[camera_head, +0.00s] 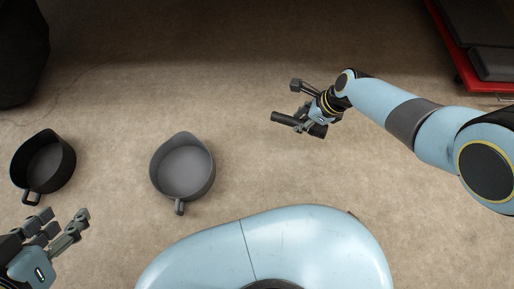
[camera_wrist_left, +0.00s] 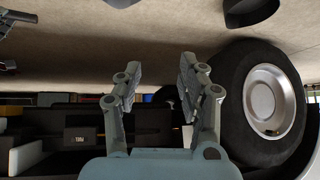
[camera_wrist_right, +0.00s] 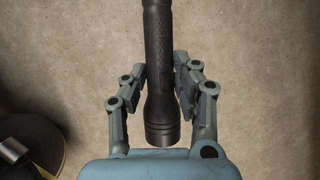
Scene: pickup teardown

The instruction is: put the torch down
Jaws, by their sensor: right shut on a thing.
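The torch (camera_head: 287,119) is a black cylinder in my right gripper (camera_head: 301,117), right of centre in the head view. In the right wrist view the torch (camera_wrist_right: 158,50) runs lengthwise between the two fingers of the right gripper (camera_wrist_right: 158,88), with its wider end towards the palm. The right gripper is shut on it. Bare floor shows behind the torch; its height above the floor is hard to tell. My left gripper (camera_head: 62,228) is open and empty at the lower left, as the left wrist view (camera_wrist_left: 158,72) also shows.
Two dark round pans with spouts and handles, one black (camera_head: 65,172) and one grey (camera_head: 208,172), stand on the concrete floor (camera_head: 240,80). A red-edged dark object (camera_head: 462,62) is at the upper right. A vehicle wheel (camera_wrist_left: 268,100) shows in the left wrist view. Floor around the torch is clear.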

